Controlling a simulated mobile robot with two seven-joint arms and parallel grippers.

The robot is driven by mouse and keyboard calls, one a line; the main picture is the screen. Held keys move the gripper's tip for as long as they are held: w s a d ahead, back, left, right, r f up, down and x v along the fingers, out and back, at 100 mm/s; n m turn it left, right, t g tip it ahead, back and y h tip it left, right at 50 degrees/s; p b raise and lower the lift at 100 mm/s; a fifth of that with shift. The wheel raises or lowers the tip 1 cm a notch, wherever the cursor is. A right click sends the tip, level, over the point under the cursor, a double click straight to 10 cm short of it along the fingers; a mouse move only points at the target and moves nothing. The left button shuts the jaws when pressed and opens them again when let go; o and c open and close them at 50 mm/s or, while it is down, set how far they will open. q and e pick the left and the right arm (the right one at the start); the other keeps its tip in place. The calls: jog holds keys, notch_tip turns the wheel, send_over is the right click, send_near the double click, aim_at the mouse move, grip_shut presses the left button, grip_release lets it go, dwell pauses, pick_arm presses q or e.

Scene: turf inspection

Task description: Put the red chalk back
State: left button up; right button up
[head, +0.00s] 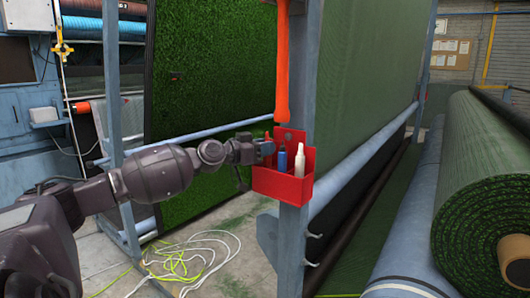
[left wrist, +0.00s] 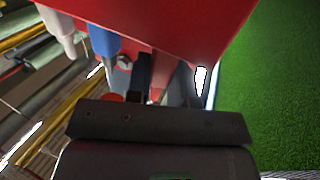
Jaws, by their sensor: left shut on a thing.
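A red holder box (head: 283,184) is fixed to a blue-grey post. A blue marker (head: 282,158) and a white marker (head: 299,160) stand upright in it, and both also show in the left wrist view. My left gripper (head: 264,150) is at the box's left end, close against it. In the left wrist view my left gripper (left wrist: 168,82) is shut on a slim reddish piece, the red chalk (left wrist: 158,92), between its dark fingers. The red box (left wrist: 165,30) fills the top of that view. Whether the chalk's end is inside the box cannot be told. My right gripper is not in view.
An orange strip (head: 282,70) hangs on the post above the box. A green turf sheet (head: 210,70) stands behind my arm. Loose white and yellow cords (head: 195,250) lie on the floor. Large turf rolls (head: 490,190) lie at the right.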

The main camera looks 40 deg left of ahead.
pick_arm(q)
jog(key=shift+f, duration=0.7)
jog(key=o, duration=0.6)
jog(key=shift+v, duration=5.85)
jog(key=s+d+f+n+g+y, duration=0.1)
jog(key=s+d+f, duration=0.15)
jog(key=f, duration=0.75)
jog(key=s+d+f+g+y, duration=0.1)
jog(key=s+f, duration=0.2)
jog(key=f, duration=0.7)
jog(key=s+d+f+n+g+y, duration=0.1)
jog(key=s+d+f+y, duration=0.15)
jog(key=f, duration=0.65)
jog(key=s+d+f+g, duration=0.1)
jog(key=s+d+f, duration=0.2)
jog(key=d+f, duration=0.2)
jog(key=s+d+f+g, duration=0.1)
jog(key=s+d+f, duration=0.3)
jog(key=d, duration=0.6)
jog(key=s+d+f, duration=0.4)
jog(key=d+f, duration=0.3)
jog(key=shift+d+f+g+y+b, duration=0.15)
jog(key=shift+d+g+y+b, duration=0.15)
jog(key=shift+g+y+b, duration=0.1)
